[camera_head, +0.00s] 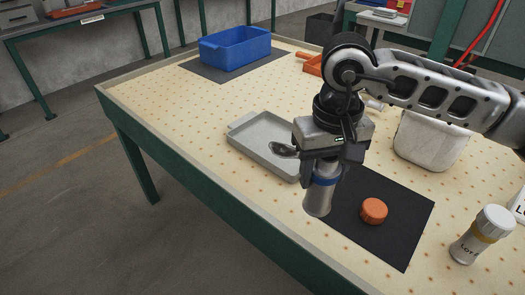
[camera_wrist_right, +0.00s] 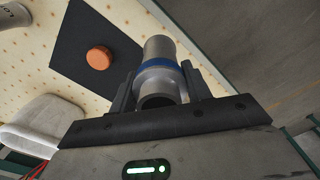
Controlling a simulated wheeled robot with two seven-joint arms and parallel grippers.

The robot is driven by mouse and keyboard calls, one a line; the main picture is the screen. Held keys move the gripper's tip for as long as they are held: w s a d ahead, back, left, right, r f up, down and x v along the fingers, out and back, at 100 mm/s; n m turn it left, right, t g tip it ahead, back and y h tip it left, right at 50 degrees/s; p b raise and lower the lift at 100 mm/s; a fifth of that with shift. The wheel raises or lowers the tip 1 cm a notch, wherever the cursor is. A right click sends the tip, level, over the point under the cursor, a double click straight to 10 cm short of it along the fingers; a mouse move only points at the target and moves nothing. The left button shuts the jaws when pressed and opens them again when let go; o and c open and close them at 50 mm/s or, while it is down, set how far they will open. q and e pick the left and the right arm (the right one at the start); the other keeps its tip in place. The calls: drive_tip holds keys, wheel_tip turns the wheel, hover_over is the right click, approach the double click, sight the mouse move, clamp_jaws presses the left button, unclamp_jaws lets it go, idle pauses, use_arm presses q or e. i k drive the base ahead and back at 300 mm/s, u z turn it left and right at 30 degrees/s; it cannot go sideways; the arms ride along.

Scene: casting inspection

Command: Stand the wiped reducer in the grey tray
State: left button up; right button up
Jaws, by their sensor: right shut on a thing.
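The reducer (camera_head: 318,197) is a grey metal cylinder with a blue band. My right gripper (camera_head: 321,168) is shut on it and holds it upright near the front edge of the table, left of the black mat. It also shows in the right wrist view (camera_wrist_right: 159,52) between the fingers. The grey tray (camera_head: 246,138) lies on the table left of and behind the gripper. A dark, spoon-like piece (camera_head: 283,149) lies in the tray's right part. The gripper hides the tray's right end. My left gripper is not in view.
An orange cap (camera_head: 374,211) lies on the black mat (camera_head: 409,218). A white-capped jar (camera_head: 481,236) stands at the right front. A white tub (camera_head: 431,142) stands behind the mat. A blue bin (camera_head: 235,48) sits on a dark mat at the back left.

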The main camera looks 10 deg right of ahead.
sight(277, 145)
drive_tip(key=u, duration=0.2)
drive_tip(key=k, duration=0.35)
drive_tip(key=u, duration=0.95)
drive_tip(key=i, duration=1.35)
drive_tip(key=z, duration=1.3)
drive_tip(key=i, duration=0.65)
drive_tip(key=z, duration=0.6)
